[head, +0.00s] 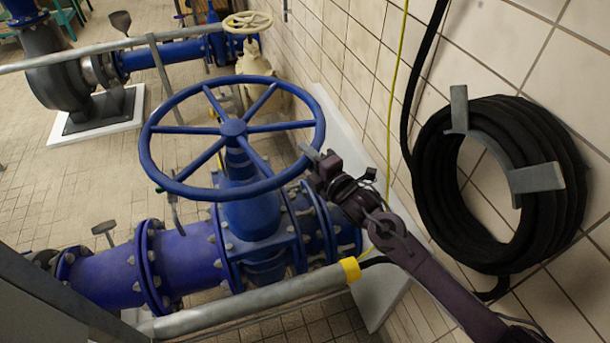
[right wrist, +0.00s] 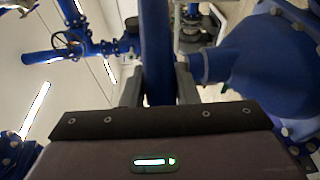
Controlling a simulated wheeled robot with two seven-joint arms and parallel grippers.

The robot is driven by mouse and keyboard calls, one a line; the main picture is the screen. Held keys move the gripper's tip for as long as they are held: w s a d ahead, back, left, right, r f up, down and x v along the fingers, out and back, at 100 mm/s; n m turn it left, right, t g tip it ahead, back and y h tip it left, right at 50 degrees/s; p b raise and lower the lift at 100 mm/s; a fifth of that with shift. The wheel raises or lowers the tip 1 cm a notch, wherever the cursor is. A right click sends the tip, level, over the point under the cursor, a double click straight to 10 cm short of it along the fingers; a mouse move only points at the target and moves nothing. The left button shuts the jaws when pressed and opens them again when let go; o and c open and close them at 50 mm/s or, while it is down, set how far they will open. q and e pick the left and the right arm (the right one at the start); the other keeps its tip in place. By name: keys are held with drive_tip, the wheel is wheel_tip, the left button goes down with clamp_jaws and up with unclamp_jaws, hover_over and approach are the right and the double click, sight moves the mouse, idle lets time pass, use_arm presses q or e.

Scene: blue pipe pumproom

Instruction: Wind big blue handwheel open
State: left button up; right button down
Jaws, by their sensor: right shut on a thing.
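The big blue handwheel (head: 233,128) has several spokes and a round hub, and sits on top of a blue valve (head: 255,215) in the middle of the head view. My right gripper (head: 312,152) reaches in from the lower right and is at the wheel's right-hand rim. In the right wrist view, the blue rim (right wrist: 156,50) runs between the two fingers of my right gripper (right wrist: 158,85), which are shut on it. The fingertips are partly hidden by the rim and the gripper body. My left gripper does not show in the head view.
A coiled black hose (head: 565,190) hangs on the tiled wall at the right. A smaller cream handwheel (head: 247,22) stands behind. Tiled floor (head: 75,190) lies open at the left.

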drive_tip(key=shift+w+d, duration=0.1)
drive_tip(key=c, duration=1.5)
unclamp_jaws()
drive_tip(key=shift+d, duration=0.1)
drive_tip(key=shift+c, duration=0.2)
drive_tip(key=o, duration=0.4)
drive_tip(key=shift+w, duration=0.15)
drive_tip(key=shift+s+d+f, duration=0.1)
drive_tip(key=shift+s, duration=0.15)
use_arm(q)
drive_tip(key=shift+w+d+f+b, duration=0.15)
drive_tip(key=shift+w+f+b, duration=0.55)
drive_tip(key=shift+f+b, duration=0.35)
use_arm(e)
drive_tip(key=v, duration=0.7)
drive_tip(key=shift+d, duration=0.15)
